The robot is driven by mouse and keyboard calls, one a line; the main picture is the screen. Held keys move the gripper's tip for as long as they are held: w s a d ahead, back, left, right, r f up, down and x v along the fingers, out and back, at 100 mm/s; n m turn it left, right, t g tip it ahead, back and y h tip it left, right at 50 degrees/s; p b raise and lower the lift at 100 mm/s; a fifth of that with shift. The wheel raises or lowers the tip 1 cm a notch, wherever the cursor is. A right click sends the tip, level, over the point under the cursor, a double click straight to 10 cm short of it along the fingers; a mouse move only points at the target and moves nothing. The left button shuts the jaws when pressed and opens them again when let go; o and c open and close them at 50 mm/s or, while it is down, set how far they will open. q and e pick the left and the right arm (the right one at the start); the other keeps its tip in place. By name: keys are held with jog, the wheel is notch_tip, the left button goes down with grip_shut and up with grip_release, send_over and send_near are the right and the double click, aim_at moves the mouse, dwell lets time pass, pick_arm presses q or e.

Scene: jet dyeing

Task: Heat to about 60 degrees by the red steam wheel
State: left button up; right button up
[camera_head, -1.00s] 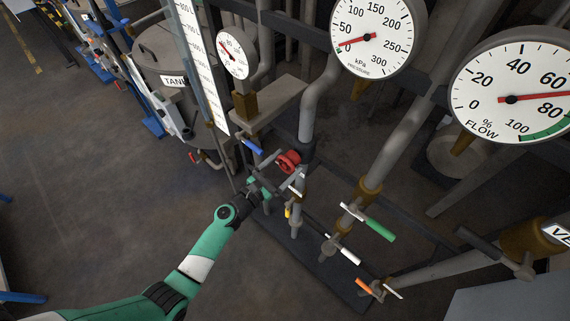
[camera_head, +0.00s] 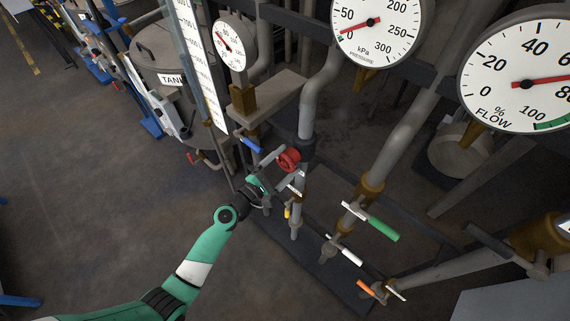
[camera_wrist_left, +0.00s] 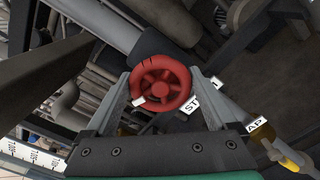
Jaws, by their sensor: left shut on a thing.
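The red steam wheel (camera_head: 289,160) is on a grey pipe near the middle of the head view. In the left wrist view the red wheel (camera_wrist_left: 161,84) fills the space between the two fingers, with a small pale mark on its rim. My left gripper (camera_head: 273,168) reaches it from the lower left and is shut on its rim. A small round dial (camera_head: 230,46) above has a red needle pointing up and left; its numbers are too small to read surely. My right gripper is not in view.
Blue (camera_head: 252,145), green (camera_head: 384,229), white (camera_head: 350,256) and orange (camera_head: 366,287) valve handles stand around the pipes. A kPa gauge (camera_head: 385,40) and a flow gauge (camera_head: 530,100) are at the upper right. A tank (camera_head: 172,50) is at the upper left.

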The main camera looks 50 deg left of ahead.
pick_arm(q)
jog(key=m, duration=0.2)
jog(key=m+b, duration=0.1)
jog(key=shift+f+m, duration=0.2)
jog(key=shift+m, duration=0.2)
jog(key=m+b, duration=0.2)
jog(key=m, duration=0.1)
jog(key=shift+f+m, duration=0.1)
jog(key=shift+m, duration=0.2)
jog(key=m+b, duration=0.1)
jog(key=m, duration=0.2)
jog(key=shift+b, duration=0.3)
jog(key=shift+m+b, duration=0.55)
jog(key=shift+m, duration=0.85)
jog(key=o, duration=1)
jog(key=shift+o, duration=0.2)
jog(key=shift+s, duration=0.15)
